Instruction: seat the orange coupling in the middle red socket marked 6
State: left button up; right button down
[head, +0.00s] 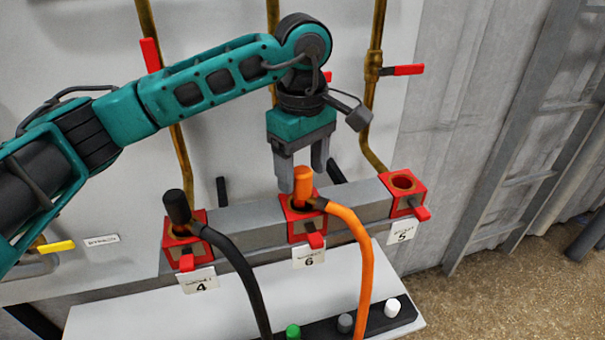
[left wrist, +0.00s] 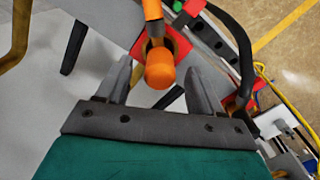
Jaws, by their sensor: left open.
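The orange coupling (head: 303,182) stands upright at the middle red socket (head: 298,224), above the tag marked 6. Its orange hose (head: 362,262) runs off to the lower right. I cannot tell how deep it sits. My left gripper (head: 302,180) is open, right above and behind the coupling in the head view. In the left wrist view the coupling's round top (left wrist: 160,72) shows between the tips of the open fingers (left wrist: 160,85), apart from both. Part of the red socket (left wrist: 178,46) shows behind it. My right gripper is not in view.
A black coupling (head: 177,207) with a black hose stands at the red socket marked 4 on the left. The red socket marked 5 (head: 404,184) at the right is empty. A white shelf (head: 180,318) with several knobs lies below. Brass pipes (head: 376,80) rise behind.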

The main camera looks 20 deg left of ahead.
pick_arm(q)
notch_tip(320, 180, up, 11)
jog(key=shift+p, duration=0.3)
dwell(0.4)
